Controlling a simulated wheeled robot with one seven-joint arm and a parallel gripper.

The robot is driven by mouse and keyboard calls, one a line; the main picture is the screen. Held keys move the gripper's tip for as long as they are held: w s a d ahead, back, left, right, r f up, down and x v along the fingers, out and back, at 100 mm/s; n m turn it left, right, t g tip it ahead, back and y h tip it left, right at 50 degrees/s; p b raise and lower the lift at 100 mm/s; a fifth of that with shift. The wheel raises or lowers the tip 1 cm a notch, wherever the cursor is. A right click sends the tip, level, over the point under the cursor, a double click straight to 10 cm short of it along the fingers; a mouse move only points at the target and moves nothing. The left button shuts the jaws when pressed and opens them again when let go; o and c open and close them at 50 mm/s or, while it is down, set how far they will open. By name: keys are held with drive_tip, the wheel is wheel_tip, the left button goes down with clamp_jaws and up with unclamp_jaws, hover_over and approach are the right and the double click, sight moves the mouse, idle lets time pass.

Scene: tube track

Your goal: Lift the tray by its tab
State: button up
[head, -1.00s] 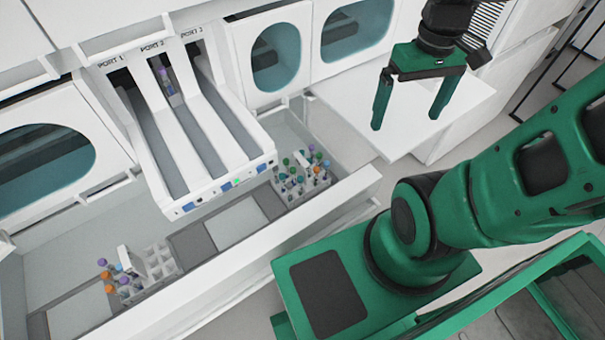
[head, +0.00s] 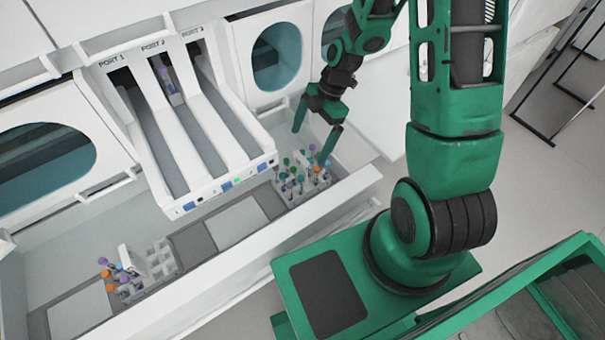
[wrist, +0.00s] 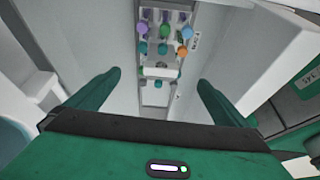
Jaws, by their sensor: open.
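A light grey tray (head: 311,190) filled with tubes with coloured caps sits in the right end of the trough. It also shows in the wrist view (wrist: 158,98), beyond my fingers, with purple, green, blue, teal and orange caps. A small white upright piece, which looks like its tab (wrist: 160,71), stands among the tubes. My gripper (head: 311,145) is open and empty, above and behind this tray. In the wrist view my gripper (wrist: 158,82) has its fingers spread to either side of the tray, apart from it. I cannot tell the exact height gap.
A second tray (head: 160,262) with several tubes and empty slots is at the trough's left end. The three-lane port unit (head: 215,150) stands left of my gripper, with a tube in the middle lane. The trough's front wall (head: 225,255) runs along the near side.

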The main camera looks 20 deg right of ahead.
sight(299, 163)
drive_tip(key=shift+a+f, duration=0.25)
drive_tip(key=shift+f, duration=0.15)
drive_tip(key=x, duration=0.4)
drive_tip(key=shift+a+f, duration=0.15)
drive_tip(key=shift+x, duration=3.15)
drive_tip(key=c, duration=1.2)
